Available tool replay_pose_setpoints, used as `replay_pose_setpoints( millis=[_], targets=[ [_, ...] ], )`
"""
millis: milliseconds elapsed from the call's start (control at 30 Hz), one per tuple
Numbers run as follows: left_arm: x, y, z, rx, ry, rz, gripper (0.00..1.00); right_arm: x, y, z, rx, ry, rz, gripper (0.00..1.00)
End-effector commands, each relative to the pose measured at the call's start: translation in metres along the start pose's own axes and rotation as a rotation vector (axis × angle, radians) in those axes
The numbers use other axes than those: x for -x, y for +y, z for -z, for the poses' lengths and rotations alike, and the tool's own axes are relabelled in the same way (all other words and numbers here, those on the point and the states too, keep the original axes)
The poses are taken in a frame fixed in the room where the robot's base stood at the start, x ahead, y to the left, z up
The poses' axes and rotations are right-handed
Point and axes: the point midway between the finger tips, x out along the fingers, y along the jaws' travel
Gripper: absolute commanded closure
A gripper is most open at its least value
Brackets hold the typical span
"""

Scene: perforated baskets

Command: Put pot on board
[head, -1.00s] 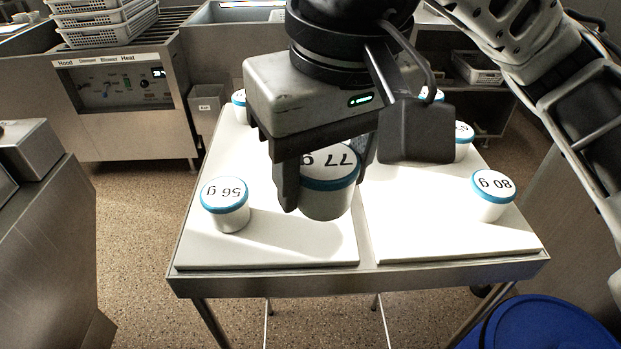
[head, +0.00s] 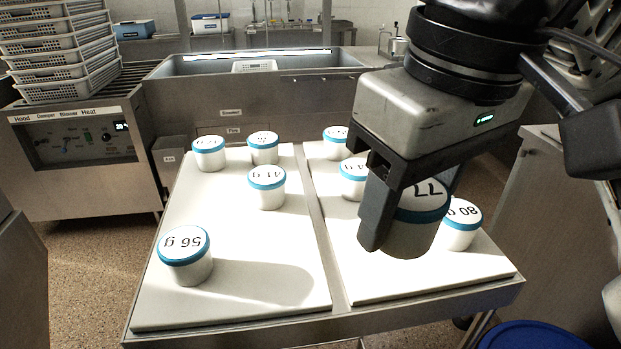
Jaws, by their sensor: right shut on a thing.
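My right gripper (head: 408,215) is shut on a white pot with a blue-rimmed lid marked 77 (head: 414,236). It holds the pot over the right white board (head: 385,285); I cannot tell how high above it. The left white board (head: 235,300) carries a pot marked 56 g (head: 185,258) at its front left and a 41 g pot (head: 267,188) further back. An 80 g pot (head: 460,226) stands on the right board, just right of the held pot and partly hidden. My left gripper is not in view.
Two more pots (head: 209,154) (head: 263,148) stand at the back of the left board. Two others (head: 354,180) (head: 336,142) stand on the right board, behind my gripper. The left board's front right is clear. Stacked baskets (head: 60,50) and a sink (head: 260,65) lie beyond.

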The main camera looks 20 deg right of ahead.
Motion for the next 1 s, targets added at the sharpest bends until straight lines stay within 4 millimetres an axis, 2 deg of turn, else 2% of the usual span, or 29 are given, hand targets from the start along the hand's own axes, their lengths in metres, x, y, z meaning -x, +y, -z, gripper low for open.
replay_pose_setpoints(
  millis=[200, 300, 400, 633, 833, 1000],
  targets=[
    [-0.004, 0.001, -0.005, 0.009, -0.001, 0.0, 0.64, -0.036, 0.037, 0.034, -0.008, -0.009, 0.0, 0.71],
    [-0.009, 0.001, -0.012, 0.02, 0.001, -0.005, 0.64, -0.059, 0.047, 0.042, -0.005, -0.007, 0.0, 0.71],
    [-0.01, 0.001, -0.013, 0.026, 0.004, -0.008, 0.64, -0.074, 0.056, 0.05, -0.003, -0.005, 0.0, 0.71],
    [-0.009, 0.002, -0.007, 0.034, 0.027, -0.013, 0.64, -0.09, 0.065, 0.058, -0.001, -0.001, 0.001, 0.71],
    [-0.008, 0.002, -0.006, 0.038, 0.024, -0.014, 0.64, -0.115, 0.067, 0.056, -0.001, -0.003, -0.002, 0.71],
    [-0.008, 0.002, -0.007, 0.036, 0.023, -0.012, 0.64, -0.121, 0.066, 0.055, 0.001, 0.001, -0.001, 0.71]
  ],
)
